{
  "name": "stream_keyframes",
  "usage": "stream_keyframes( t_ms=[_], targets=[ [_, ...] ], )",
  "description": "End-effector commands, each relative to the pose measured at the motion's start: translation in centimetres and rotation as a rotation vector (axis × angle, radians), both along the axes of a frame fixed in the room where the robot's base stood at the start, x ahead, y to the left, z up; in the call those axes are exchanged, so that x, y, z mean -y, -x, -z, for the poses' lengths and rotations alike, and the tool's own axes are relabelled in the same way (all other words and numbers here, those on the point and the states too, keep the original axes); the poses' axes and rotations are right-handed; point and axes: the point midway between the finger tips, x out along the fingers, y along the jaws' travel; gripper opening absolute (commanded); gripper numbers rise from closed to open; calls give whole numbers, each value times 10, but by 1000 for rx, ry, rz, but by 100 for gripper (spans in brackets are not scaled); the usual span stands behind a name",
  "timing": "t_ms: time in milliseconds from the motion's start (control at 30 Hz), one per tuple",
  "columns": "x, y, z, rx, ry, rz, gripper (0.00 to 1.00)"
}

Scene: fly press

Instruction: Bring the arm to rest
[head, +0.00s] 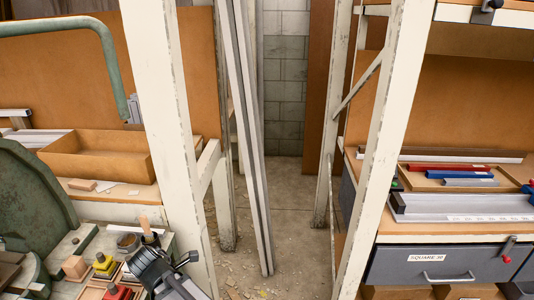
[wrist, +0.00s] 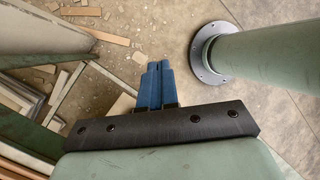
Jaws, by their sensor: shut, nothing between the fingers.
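My gripper (wrist: 154,84) shows in the wrist view. Its blue fingers are together with nothing between them, beyond a dark mounting bar with several bolts. It points over a dusty floor (wrist: 118,65) and touches nothing that I can see. The blue fingers do not show in the head view.
In the head view, the green press frame (head: 30,185) and its curved bar (head: 110,62) are at left. Cream uprights (head: 165,120) stand beside the benches. A shelf at right holds metal bars (head: 460,208) above a grey drawer (head: 430,265). Wood scraps (wrist: 80,11) lie on the floor.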

Motion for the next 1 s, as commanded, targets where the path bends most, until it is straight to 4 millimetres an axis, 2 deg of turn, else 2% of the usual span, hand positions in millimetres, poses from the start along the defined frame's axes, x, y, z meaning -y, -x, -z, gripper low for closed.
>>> stream_keyframes(
  t_ms=[33,200,467,767,1000],
  targets=[
    [21,-6,15,0,2,65,0],
    [76,-22,66,16,-6,296,0],
    [154,-24,140,45,-7,639,0],
    [239,0,215,82,19,1047,0],
    [300,37,266,114,62,1382,0]
  ],
)
